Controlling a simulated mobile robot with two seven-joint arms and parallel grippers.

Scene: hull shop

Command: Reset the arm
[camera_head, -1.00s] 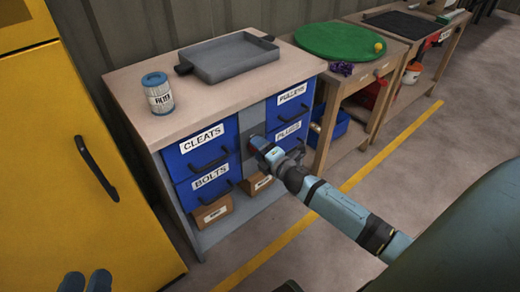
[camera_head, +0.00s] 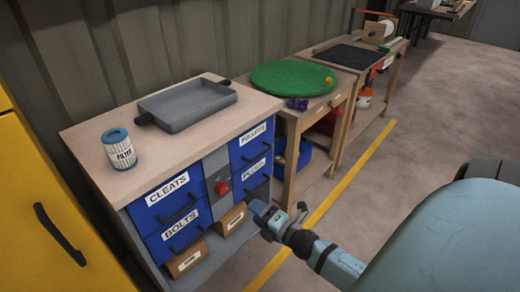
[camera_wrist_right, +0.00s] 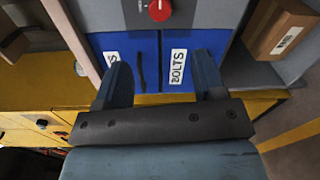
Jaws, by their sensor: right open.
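My right gripper (camera_head: 262,212) is in front of the blue-drawer cabinet (camera_head: 215,164), low near its right side, in the head view. In the right wrist view its two fingers (camera_wrist_right: 165,85) stand apart with nothing between them. Beyond them are the blue drawer fronts, one labelled BOLTS (camera_wrist_right: 178,66), and a red knob (camera_wrist_right: 159,10) on a grey panel. The red knob also shows in the head view (camera_head: 222,187), clear of the gripper. My left gripper is not in view.
A filter canister (camera_head: 119,149) and a grey tray (camera_head: 187,105) stand on the cabinet top. Cardboard boxes (camera_head: 187,259) sit on its lower shelf. A yellow cabinet (camera_head: 45,215) is at left. A table with a green round mat (camera_head: 293,76) stands to the right. The floor at right is open.

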